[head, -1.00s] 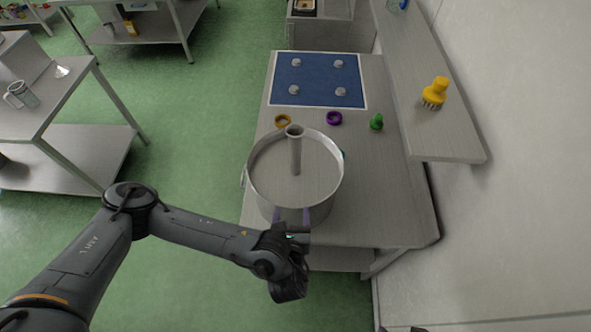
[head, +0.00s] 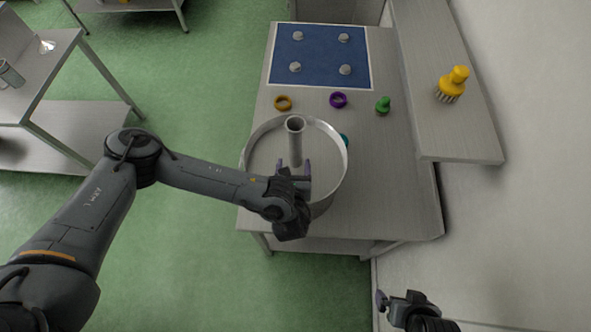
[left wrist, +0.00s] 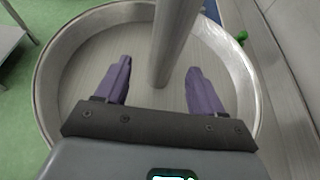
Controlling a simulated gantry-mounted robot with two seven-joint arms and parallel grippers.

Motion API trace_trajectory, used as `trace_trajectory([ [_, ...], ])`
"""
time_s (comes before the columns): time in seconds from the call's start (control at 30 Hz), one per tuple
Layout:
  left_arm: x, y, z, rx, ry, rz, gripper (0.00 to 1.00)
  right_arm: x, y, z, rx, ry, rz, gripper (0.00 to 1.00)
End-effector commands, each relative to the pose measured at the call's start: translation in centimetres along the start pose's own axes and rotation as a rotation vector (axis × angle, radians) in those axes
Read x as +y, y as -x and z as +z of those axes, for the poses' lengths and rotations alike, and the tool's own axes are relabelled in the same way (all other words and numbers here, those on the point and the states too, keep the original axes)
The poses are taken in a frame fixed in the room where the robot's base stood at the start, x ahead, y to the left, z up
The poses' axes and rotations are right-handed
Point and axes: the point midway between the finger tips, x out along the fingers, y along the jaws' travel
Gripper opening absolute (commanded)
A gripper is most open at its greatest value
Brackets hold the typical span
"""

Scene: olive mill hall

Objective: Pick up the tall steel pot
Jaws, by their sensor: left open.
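A wide round steel pot (head: 343,177) stands near the front of the steel bench, with an upright steel tube (head: 295,143) rising from its middle. The pot's rim also shows in the left wrist view (left wrist: 44,88), around the tube (left wrist: 172,42). My left gripper (head: 293,164) is open and empty over the front part of the pot. In the left wrist view its purple fingers (left wrist: 160,68) appear either side of the tube; I cannot tell their depth against it. The arm hides part of the front rim. My right gripper (head: 383,301) is at the bottom edge, away from the pot, its jaws unclear.
Behind the pot lie an orange ring (head: 283,103), a purple ring (head: 338,100) and a green object (head: 383,105). A blue board (head: 320,55) with several pale knobs lies farther back. A wall shelf (head: 455,135) with a yellow brush (head: 452,84) overhangs the right side.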

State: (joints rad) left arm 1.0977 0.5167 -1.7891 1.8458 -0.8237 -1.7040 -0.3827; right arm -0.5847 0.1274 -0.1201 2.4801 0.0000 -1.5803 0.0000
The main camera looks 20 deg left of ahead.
Motion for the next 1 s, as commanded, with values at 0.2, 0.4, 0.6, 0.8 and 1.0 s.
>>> trace_trajectory([
  [0.2, -0.2, -1.8, 0.7, -0.005, -0.002, 0.001, 0.68, 0.0, 0.4, -0.2, 0.002, -0.003, -0.002, 1.0],
  [0.4, -0.5, -4.2, 0.7, -0.003, -0.001, 0.0, 0.68, -0.1, 0.5, -0.3, 0.005, -0.007, -0.004, 1.0],
  [0.6, -0.4, -5.3, 0.7, -0.001, 0.0, 0.0, 0.68, -0.2, 0.5, -0.4, 0.007, -0.01, -0.007, 1.0],
  [0.8, -0.4, -5.3, 0.6, 0.0, 0.001, 0.0, 0.68, -0.2, 0.5, -0.4, 0.007, -0.01, -0.007, 1.0],
  [1.0, -0.4, -5.3, 0.6, 0.0, 0.0, 0.0, 0.38, -0.2, 0.4, -0.4, 0.007, -0.009, -0.006, 1.0],
])
